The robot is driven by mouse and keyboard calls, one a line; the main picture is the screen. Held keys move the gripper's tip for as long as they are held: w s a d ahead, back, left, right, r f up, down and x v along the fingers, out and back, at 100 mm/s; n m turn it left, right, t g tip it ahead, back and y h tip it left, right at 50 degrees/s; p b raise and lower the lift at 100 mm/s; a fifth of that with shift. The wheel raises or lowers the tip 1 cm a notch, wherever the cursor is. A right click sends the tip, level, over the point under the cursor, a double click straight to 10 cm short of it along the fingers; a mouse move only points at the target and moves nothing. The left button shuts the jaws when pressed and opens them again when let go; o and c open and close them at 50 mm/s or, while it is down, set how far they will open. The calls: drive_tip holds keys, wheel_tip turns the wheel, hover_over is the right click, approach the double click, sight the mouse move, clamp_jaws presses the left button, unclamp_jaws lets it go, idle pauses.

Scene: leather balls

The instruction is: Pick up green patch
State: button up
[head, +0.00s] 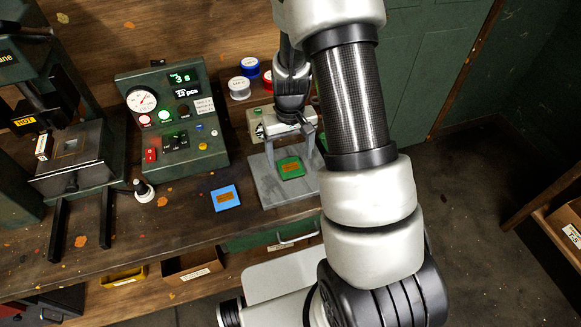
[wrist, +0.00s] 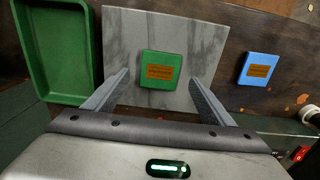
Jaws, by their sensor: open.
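The green patch (head: 291,168) is a small square with an orange label. It lies on a grey plate (head: 271,186) on the workbench, below my gripper (head: 284,147). In the wrist view the green patch (wrist: 161,70) lies flat, a little beyond and between the two fingertips of my gripper (wrist: 160,82). The fingers are spread wide apart and nothing is between them in their grasp. Part of the plate's right side is hidden by my arm in the head view.
A blue patch (head: 225,198) lies left of the plate. A green control box (head: 173,118) with a gauge and a dark press (head: 75,160) stand further left. Spools (head: 240,88) stand behind. A green tray (wrist: 52,50) is beside the plate in the wrist view.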

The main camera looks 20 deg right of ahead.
sight(290, 165)
wheel_tip(290, 165, down, 4)
drive_tip(key=shift+w+r, duration=0.1)
drive_tip(key=shift+r, duration=0.1)
drive_tip(key=shift+r, duration=0.1)
drive_tip(key=c, duration=1.3)
